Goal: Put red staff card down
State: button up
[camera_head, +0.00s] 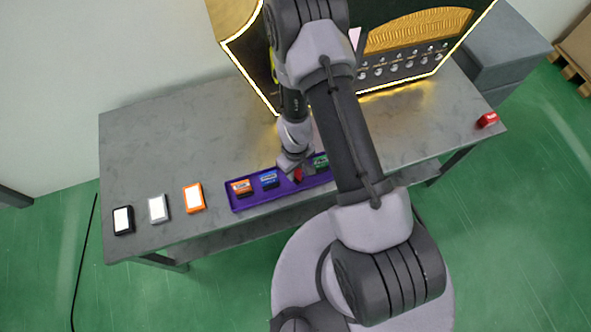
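The red staff card (298,175) seems to be the small red piece at my gripper (296,166), in the purple tray (246,206). My gripper points down over the tray, between a blue piece (269,180) and a green piece (320,161). Only a little of the red piece shows below the fingers. I cannot tell whether the fingers are closed on it, or whether it touches the tray floor.
An orange piece (241,188) lies at the tray's left end. Black (123,220), white (158,208) and orange (194,198) boxes lie left on the grey table (150,140). A lit black-and-gold machine (400,60) stands behind. A red box (487,120) lies near the right edge.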

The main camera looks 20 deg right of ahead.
jog(key=shift+r, duration=0.1)
notch_tip(320, 180, up, 12)
jog(key=p, duration=1.2)
jog(key=shift+r, duration=0.2)
notch_tip(320, 180, up, 32)
jog(key=w+a+m+t+y, duration=0.1)
jog(key=w+a+m+t, duration=0.15)
jog(key=m, duration=0.25)
jog(key=s+a+r+m+t+y, duration=0.1)
jog(key=s+r+m+t, duration=0.2)
jog(key=s+r, duration=1)
jog(key=shift+s+a+m, duration=0.2)
jog(key=shift+s+m, duration=0.3)
jog(key=shift+s, duration=0.6)
